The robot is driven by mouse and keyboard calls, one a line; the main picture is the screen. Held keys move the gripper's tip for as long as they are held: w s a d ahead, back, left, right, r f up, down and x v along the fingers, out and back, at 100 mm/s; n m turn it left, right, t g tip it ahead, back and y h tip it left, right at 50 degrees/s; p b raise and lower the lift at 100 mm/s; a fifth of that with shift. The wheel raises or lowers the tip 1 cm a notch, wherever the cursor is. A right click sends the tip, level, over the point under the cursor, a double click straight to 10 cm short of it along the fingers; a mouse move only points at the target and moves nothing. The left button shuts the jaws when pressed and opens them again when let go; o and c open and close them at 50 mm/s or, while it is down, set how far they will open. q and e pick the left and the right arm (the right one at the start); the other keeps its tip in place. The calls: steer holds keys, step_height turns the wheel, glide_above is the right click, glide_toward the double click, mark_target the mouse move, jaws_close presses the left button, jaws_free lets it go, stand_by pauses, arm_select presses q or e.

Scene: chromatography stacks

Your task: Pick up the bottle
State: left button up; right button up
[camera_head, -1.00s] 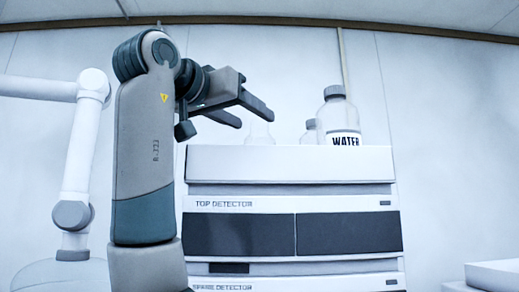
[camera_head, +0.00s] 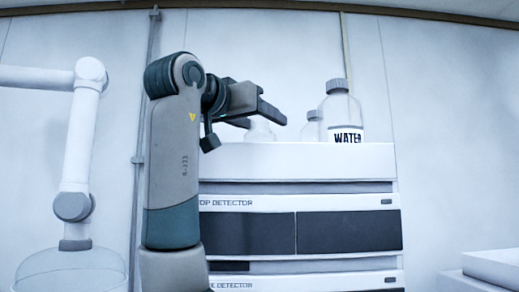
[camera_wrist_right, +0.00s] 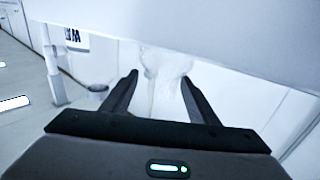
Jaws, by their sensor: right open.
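A clear bottle (camera_head: 260,132) stands on top of the detector stack (camera_head: 300,160), near its left end. A larger clear bottle with a grey cap and a WATER label (camera_head: 341,112) stands further right, with a smaller capped bottle (camera_head: 312,126) beside it. My right gripper (camera_head: 266,120) is open at the clear bottle, its fingers pointing right and partly covering it. In the right wrist view the clear bottle (camera_wrist_right: 163,68) shows faintly between and beyond the two open fingers (camera_wrist_right: 160,80); contact cannot be told. My left gripper is out of view.
A white jointed arm (camera_head: 80,130) with a clear dome (camera_head: 70,272) stands at the left. A low white block (camera_head: 490,265) is at the lower right.

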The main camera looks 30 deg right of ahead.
steer(key=p+x, duration=0.2)
steer(key=x, duration=0.1)
steer(key=shift+w+a+r, duration=0.1)
steer(key=shift+w, duration=0.05)
steer(key=shift+w+d+f, duration=0.2)
steer(key=shift+d, duration=0.35)
steer(key=shift+a, duration=0.15)
steer(key=shift+c, duration=0.2)
jaws_close()
